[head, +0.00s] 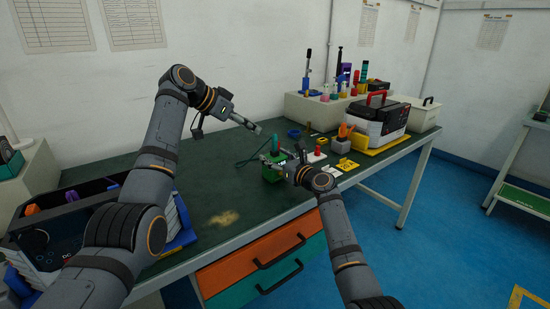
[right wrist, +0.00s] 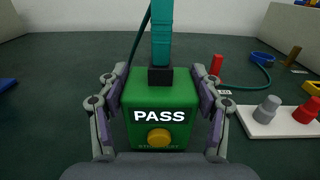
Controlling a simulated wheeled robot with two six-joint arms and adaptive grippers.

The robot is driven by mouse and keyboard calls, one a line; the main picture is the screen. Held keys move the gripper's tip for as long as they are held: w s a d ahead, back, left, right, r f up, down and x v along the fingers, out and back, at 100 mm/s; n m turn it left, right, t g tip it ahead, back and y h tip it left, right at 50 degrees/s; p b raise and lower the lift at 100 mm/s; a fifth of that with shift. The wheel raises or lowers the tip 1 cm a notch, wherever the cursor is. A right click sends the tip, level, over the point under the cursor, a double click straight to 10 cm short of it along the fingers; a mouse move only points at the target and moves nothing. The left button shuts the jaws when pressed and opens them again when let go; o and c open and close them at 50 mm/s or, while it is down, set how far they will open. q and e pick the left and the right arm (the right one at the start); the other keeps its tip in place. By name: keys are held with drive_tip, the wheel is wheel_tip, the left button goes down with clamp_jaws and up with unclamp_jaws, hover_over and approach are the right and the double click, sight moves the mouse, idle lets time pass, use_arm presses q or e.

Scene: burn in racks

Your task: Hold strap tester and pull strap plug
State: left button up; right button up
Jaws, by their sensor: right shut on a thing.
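The green strap tester (head: 270,174) stands upright on the dark green bench. In the right wrist view the tester (right wrist: 159,98) reads PASS above a yellow round button. The teal strap plug (right wrist: 161,35) stands in a black socket on its top; the plug (head: 275,145) also shows in the head view. My right gripper (right wrist: 162,80) is shut on the tester, one finger on each side. My left gripper (head: 256,127) is above and a little left of the plug, apart from it. Its finger gap is too small to read.
A teal cord (head: 247,161) runs from the plug across the bench. A white plate (right wrist: 270,121) with grey and red knobs lies right of the tester. A tool case (head: 377,122) stands at the right, a dark bin (head: 40,250) at the left.

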idle(0.3)
drive_tip(key=o, duration=1.4)
drive_tip(key=v, duration=1.2)
drive_tip(key=shift+d+f, duration=0.1)
